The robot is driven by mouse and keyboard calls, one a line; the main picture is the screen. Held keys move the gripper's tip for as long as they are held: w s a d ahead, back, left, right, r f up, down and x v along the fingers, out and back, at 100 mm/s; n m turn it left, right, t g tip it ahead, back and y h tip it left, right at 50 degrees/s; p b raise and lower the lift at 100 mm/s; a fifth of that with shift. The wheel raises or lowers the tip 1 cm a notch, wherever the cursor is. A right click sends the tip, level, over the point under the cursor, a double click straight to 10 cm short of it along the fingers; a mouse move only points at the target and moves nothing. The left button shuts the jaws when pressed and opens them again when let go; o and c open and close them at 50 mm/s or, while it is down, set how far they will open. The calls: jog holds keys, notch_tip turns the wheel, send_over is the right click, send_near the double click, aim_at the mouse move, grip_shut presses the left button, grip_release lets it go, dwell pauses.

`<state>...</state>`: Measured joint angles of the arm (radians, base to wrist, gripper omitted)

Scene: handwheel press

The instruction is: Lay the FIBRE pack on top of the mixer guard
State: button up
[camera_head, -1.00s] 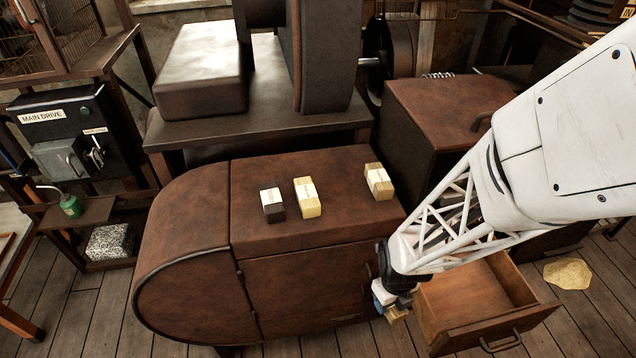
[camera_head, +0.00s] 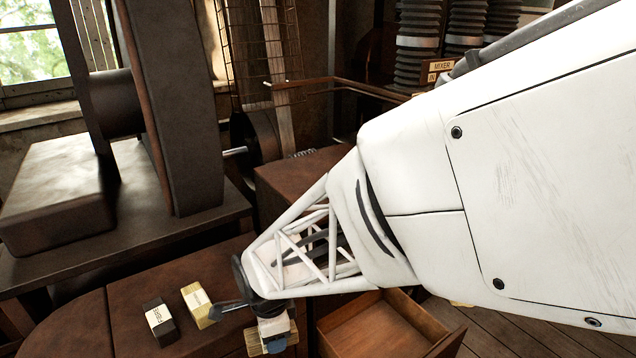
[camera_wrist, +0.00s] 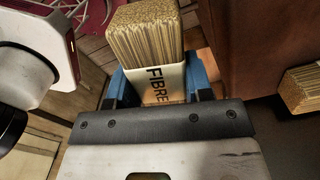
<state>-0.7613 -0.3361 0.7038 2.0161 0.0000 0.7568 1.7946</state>
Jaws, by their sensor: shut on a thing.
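The pack sticks out beyond the fingers. In the head view it is mostly hidden by the gripper. I cannot tell whether it touches the housing.
A dark pack (camera_head: 160,322) and a yellow pack (camera_head: 197,304) lie on the housing left of my gripper. Another tan pack (camera_wrist: 302,90) shows at the wrist view's right edge. An open wooden drawer (camera_head: 385,328) is at right. A heavy machine (camera_head: 60,195) stands behind.

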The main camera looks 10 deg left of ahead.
jog(key=r+n, duration=0.1)
jog(key=r, duration=0.1)
jog(key=a+r+n, duration=0.1)
jog(key=r, duration=0.3)
jog(key=shift+w+a+n, duration=0.2)
jog(key=shift+w+n, duration=0.2)
jog(key=w+a, duration=0.3)
jog(key=w, duration=0.1)
jog(key=w+a+f, duration=0.1)
jog(key=w+a, duration=0.6)
jog(key=a, duration=0.1)
jog(key=shift+w+f, duration=0.25)
jog(key=shift+w, duration=0.15)
jog(key=shift+f, duration=1.75)
jog(key=shift+f, duration=0.1)
jog(key=o, duration=0.9)
jog(key=shift+o, duration=0.2)
